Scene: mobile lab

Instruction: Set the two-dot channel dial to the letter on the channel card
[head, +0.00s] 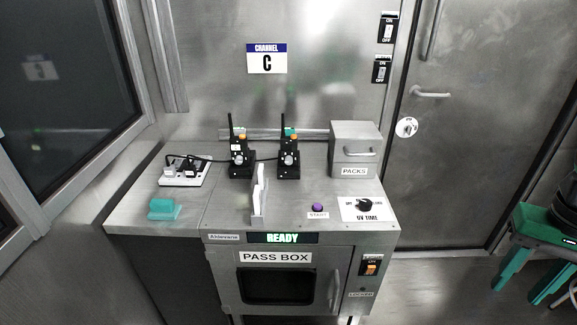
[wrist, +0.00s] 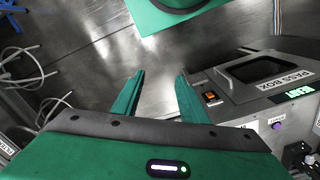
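The channel card (head: 267,60) on the back wall reads C under a blue CHANNEL band. Two black handheld radios, a left one (head: 237,160) and a right one (head: 289,163), stand on the bench top, each with an antenna, an orange part and a pale round dial on its front. Dots and dial letters are too small to read, so I cannot tell which is the two-dot dial. My gripper (head: 514,295) is at the far right, well away from the radios. In the wrist view my gripper (wrist: 160,74) has its green fingers apart with nothing between them.
A white upright rack (head: 259,196) stands in front of the radios. A PACKS box (head: 355,150) is to their right, a power strip (head: 184,171) to their left. The UV TIME knob (head: 364,204) and purple START button (head: 317,207) are near the front. Floor before the door is clear.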

